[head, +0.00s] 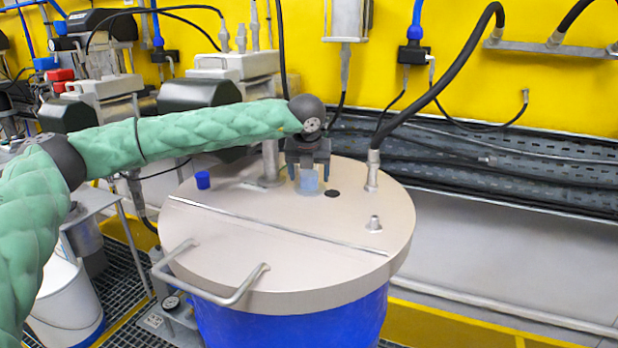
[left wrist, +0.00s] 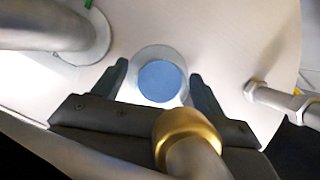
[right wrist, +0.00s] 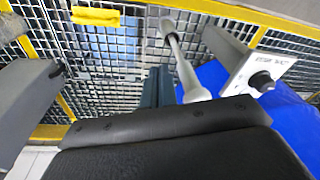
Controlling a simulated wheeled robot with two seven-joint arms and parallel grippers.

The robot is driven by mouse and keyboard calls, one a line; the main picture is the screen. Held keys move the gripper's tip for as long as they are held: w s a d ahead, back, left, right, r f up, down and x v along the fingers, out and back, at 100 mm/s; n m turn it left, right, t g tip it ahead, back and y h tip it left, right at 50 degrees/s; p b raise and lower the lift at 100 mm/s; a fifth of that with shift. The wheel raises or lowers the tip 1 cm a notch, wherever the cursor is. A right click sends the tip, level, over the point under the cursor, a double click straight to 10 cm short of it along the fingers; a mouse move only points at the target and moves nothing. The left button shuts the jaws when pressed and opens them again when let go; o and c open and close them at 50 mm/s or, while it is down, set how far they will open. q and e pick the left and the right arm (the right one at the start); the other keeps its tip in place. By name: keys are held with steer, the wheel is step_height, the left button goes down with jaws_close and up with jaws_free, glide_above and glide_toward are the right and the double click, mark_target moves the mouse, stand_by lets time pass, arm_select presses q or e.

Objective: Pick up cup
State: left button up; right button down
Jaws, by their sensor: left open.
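The cup (head: 308,186) is a small, clear, pale-blue cup on the drum's round lid (head: 230,230), near its back edge. In the left wrist view the cup (left wrist: 162,82) shows from above as a blue disc with a pale rim. My left gripper (head: 309,173) is open and points down, with one finger on each side of the cup. Gaps show between the fingers and the cup in the left wrist view. My right gripper (right wrist: 158,86) appears only in the right wrist view, its fingers together and empty, away from the lid.
A small blue cap (head: 202,180) and a black disc (head: 331,194) lie on the lid. A metal pipe (head: 270,163) rises left of the cup and a hose fitting (head: 372,172) stands right. A handle (head: 210,285) sticks out at the front. The lid's front is clear.

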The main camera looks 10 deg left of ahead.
arm_select(q)
steer(key=c, duration=1.2)
